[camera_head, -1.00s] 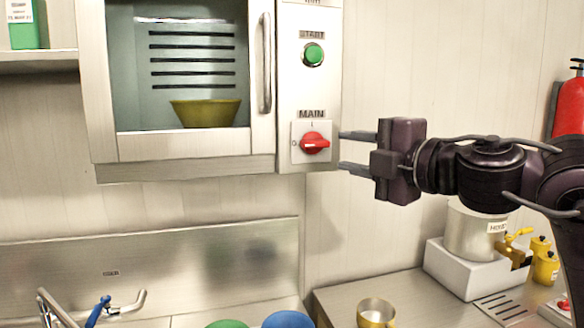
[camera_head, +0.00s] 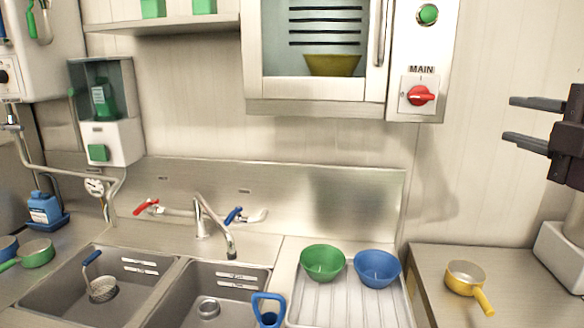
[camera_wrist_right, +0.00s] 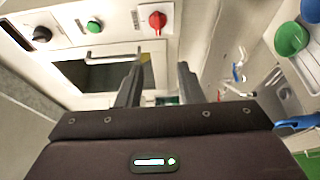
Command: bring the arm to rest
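My right gripper (camera_head: 528,122) is at the right edge of the head view, pointing left, with its two fingers apart and nothing between them. It is clear of the red MAIN switch (camera_head: 420,95), which is to its left on the white control panel. In the right wrist view both dark fingers (camera_wrist_right: 158,85) are spread, and the red knob (camera_wrist_right: 157,20) shows beyond them, untouched. My left gripper is not in view.
A wall cabinet (camera_head: 318,108) holds a yellow-green bowl (camera_head: 332,65). Below are two sinks (camera_head: 110,262), a drainer with a green bowl (camera_head: 323,263) and a blue bowl (camera_head: 377,269), and a yellow-handled pan (camera_head: 466,279) on the right counter.

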